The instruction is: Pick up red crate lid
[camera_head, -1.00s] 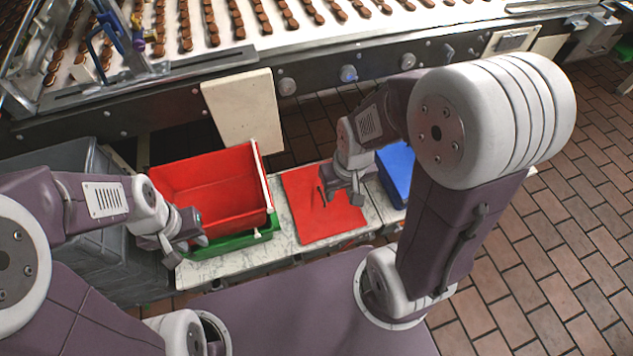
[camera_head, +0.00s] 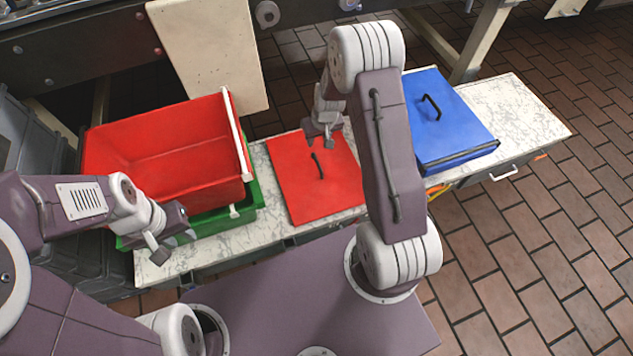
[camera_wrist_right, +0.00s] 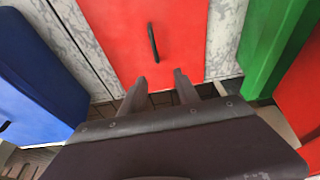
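The red crate lid (camera_head: 299,189) lies flat on the marble counter, with a dark handle (camera_head: 318,166) standing up near its middle. It also shows in the right wrist view (camera_wrist_right: 185,42), with its handle (camera_wrist_right: 153,43) beyond my fingertips. My right gripper (camera_head: 318,142) is above the lid's far part, apart from the handle. In the right wrist view its two fingers (camera_wrist_right: 159,78) are spread with nothing between them. My left gripper (camera_head: 170,232) is beside the near left corner of the red crate; its finger gap is unclear.
A red crate (camera_head: 190,158) sits tilted in a green crate (camera_head: 252,190) left of the lid. A blue crate with a lid (camera_head: 450,110) stands to the right. The marble counter (camera_head: 520,105) is bare at far right. Grey crates (camera_head: 30,130) stand at left.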

